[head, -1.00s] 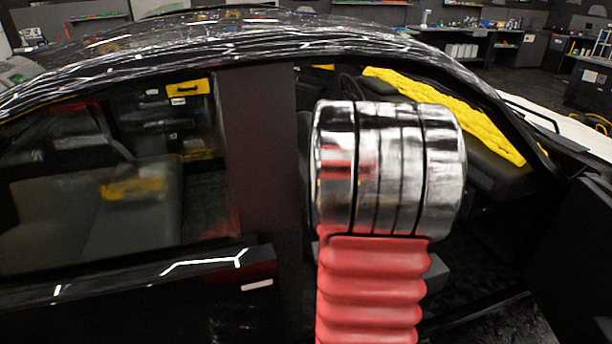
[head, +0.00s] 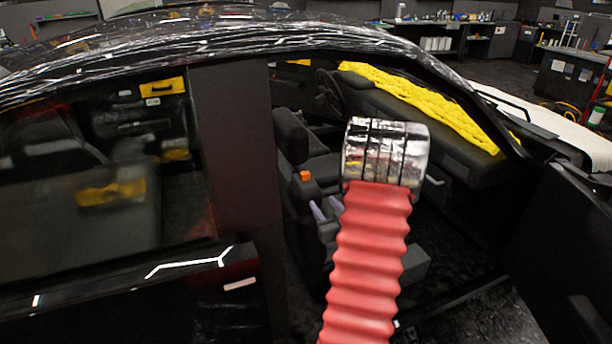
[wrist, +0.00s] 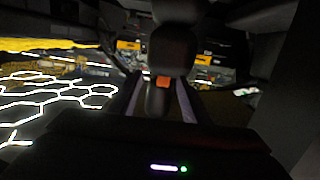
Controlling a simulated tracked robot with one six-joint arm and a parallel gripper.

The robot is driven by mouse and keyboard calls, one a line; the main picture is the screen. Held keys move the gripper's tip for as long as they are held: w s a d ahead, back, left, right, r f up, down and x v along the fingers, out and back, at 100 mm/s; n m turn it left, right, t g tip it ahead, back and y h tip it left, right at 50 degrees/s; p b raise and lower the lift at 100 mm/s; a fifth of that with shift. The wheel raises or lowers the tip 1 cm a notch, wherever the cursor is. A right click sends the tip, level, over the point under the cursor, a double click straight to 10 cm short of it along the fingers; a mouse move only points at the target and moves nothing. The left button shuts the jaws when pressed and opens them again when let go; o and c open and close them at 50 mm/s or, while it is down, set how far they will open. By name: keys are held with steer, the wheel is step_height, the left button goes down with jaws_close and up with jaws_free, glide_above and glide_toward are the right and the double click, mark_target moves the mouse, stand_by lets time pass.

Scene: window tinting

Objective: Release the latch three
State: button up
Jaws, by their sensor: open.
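A small orange piece (head: 306,176) shows at the side of the black front seat (head: 291,137) inside the car. It looks like a latch, but I can read no number on it. In the wrist view the orange piece (wrist: 162,81) sits near the middle on a dark upright part. My gripper (head: 327,207) is inside the door opening, just below and right of the orange piece. Its two pale lilac fingers are apart and empty. In the wrist view my gripper (wrist: 160,96) has one finger on each side of the orange piece, which appears beyond them. My arm hides part of the cabin.
The dark door pillar (head: 235,150) stands left of the opening. The open door (head: 565,245) is at right, and the roof edge (head: 330,48) runs above. Yellow padding (head: 420,100) lies on the dashboard. The footwell right of my arm looks free.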

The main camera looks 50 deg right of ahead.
mark_target(306, 176)
steer(key=r, duration=0.1)
steer(key=r+t, duration=0.1)
steer(key=r, duration=0.1)
steer(key=shift+w+a+r, duration=0.15)
steer(key=shift+w+a, duration=0.25)
steer(key=x, duration=1.3)
steer(key=shift+w+d+r, duration=0.2)
steer(key=shift+w+r, duration=0.05)
steer(key=shift+w, duration=0.15)
steer(key=shift+c, duration=0.2)
jaws_close()
